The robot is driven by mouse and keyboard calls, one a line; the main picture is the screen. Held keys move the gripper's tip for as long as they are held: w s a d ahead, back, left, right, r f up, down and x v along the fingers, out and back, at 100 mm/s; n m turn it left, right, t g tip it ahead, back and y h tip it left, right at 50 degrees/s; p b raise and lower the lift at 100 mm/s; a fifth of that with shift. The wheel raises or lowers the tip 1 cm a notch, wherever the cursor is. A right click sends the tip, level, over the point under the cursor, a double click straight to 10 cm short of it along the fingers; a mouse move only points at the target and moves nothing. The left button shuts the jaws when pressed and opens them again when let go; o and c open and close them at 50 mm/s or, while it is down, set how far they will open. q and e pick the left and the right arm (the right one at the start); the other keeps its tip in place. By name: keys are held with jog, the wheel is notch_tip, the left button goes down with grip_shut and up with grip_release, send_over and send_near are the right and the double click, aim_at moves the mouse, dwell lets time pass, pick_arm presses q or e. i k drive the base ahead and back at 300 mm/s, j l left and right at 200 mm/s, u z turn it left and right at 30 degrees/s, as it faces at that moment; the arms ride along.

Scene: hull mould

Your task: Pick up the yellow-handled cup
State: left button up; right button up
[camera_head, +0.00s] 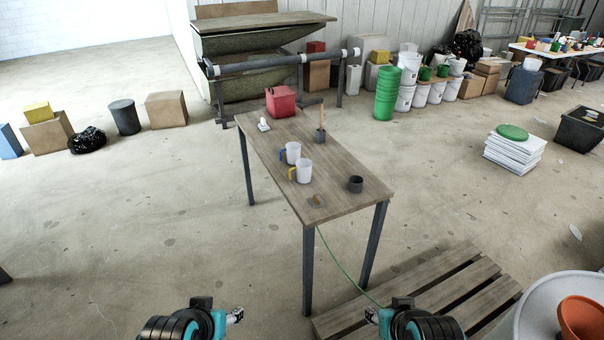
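The yellow-handled cup (303,171) is white and stands upright on the wooden table (345,190). Its yellow handle points left. A similar white cup with a blue handle (293,152) stands just behind it, to the left. My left gripper (238,315) is low in the picture, in front of the table and well apart from the cups. My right gripper (370,315) is also low, to the right of the table's near leg. Both grippers are small in view, and I cannot make out their finger openings. Nothing is visibly held.
The table also bears a small dark pot (355,184), a dark holder with a wooden handle (320,135), a red box (281,101) and a small flat piece (316,201). A wooden pallet (420,302) lies right of the table's front.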

aim_at(300, 172)
jog(key=i+j, duration=0.6)
jog(key=i+j+z, duration=0.1)
jog(key=i+j, duration=0.3)
jog(key=i+j+z, duration=0.1)
jog(key=i+j, duration=0.35)
jog(key=i+j+z, duration=0.1)
jog(key=i+j, duration=0.25)
jog(key=j, duration=0.2)
jog(key=i+j+z, duration=0.1)
jog(key=i+j, duration=0.3)
jog(key=j+z, duration=0.2)
jog(key=z, duration=2)
jog(key=i+j, duration=0.05)
